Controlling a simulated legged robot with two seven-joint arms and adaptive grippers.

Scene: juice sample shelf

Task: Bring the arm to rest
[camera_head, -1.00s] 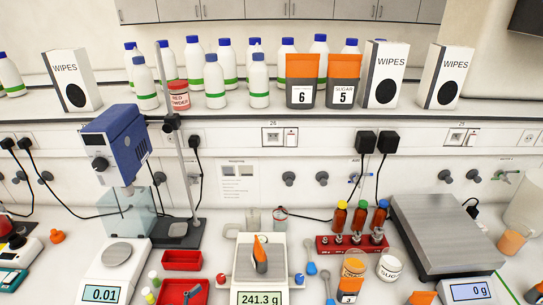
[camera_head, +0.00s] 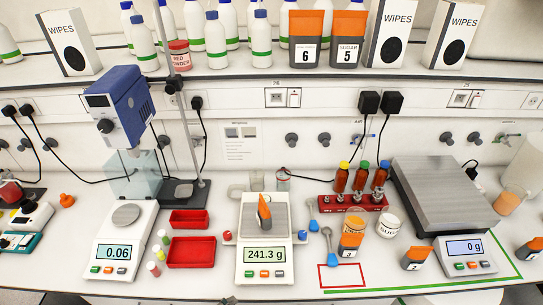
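Neither of my grippers can be made out in the head view, and no arm of mine is clearly in the picture. A small dark shape at the bottom edge, left of centre, is too cut off to identify. On the bench, an orange and grey pouch (camera_head: 264,212) stands on the middle balance (camera_head: 263,269), which reads 241.3 g.
A left balance (camera_head: 125,252) reads 0.06. Two red trays (camera_head: 191,251) lie between the balances. A large scale (camera_head: 470,248) at right reads 0 g. A red rack (camera_head: 330,202) holds small bottles. A red outline (camera_head: 342,287) marks bare bench at the front.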

